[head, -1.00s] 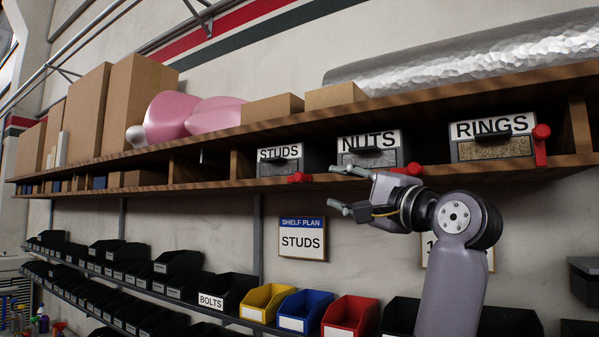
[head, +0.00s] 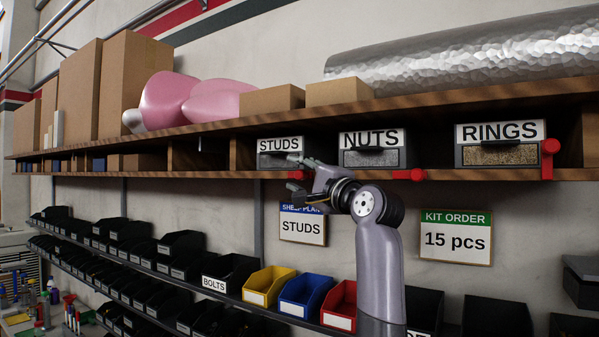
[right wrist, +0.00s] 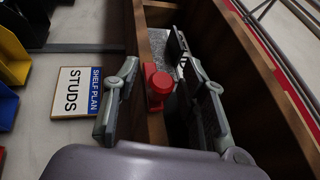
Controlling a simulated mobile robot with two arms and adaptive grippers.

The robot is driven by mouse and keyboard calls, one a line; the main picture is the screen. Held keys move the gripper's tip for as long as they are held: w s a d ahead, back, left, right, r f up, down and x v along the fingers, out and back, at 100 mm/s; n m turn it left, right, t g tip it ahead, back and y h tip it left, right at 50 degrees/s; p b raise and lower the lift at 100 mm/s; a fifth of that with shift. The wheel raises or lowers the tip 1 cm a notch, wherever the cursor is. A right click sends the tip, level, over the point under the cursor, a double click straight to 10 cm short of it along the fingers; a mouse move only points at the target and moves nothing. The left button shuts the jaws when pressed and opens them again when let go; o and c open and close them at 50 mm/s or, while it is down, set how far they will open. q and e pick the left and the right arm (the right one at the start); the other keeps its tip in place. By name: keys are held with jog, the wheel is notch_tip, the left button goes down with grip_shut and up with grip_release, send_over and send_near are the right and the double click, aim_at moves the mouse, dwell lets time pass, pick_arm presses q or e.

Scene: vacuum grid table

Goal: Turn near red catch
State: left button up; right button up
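A small red catch (head: 297,174) sits at the shelf edge below the STUDS drawer (head: 281,153). My right gripper (head: 299,172) is at this catch, coming from the front and right, and partly covers it. In the right wrist view the red catch (right wrist: 158,84) lies between the two spread fingers of the gripper (right wrist: 160,88), with gaps on both sides. Two more red catches show: one lying sideways below the NUTS drawer (head: 408,174), one standing upright beside the RINGS drawer (head: 549,158). My left gripper is not in view.
The wooden shelf (head: 210,185) runs across the wall. Below hang the SHELF PLAN sign (head: 303,228), partly behind my gripper, and the KIT ORDER sign (head: 455,237). Lower rows hold black, yellow (head: 268,287), blue and red bins.

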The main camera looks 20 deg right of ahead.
jog(key=shift+c, duration=0.4)
grip_shut()
jog(key=shift+r, duration=0.1)
jog(key=g, duration=0.1)
jog(key=r+n+g, duration=0.1)
jog(key=shift+g+h, duration=0.4)
jog(key=shift+w+a+r+n+g+h, duration=0.15)
jog(key=shift+r+n+g+h, duration=0.2)
jog(key=shift+g, duration=0.45)
jog(key=shift+w+a+r+n+g+h, duration=0.1)
jog(key=shift+r+n+g+h, duration=0.15)
jog(key=shift+n+g, duration=0.4)
jog(key=shift+g, duration=0.25)
jog(key=shift+o, duration=0.4)
grip_release()
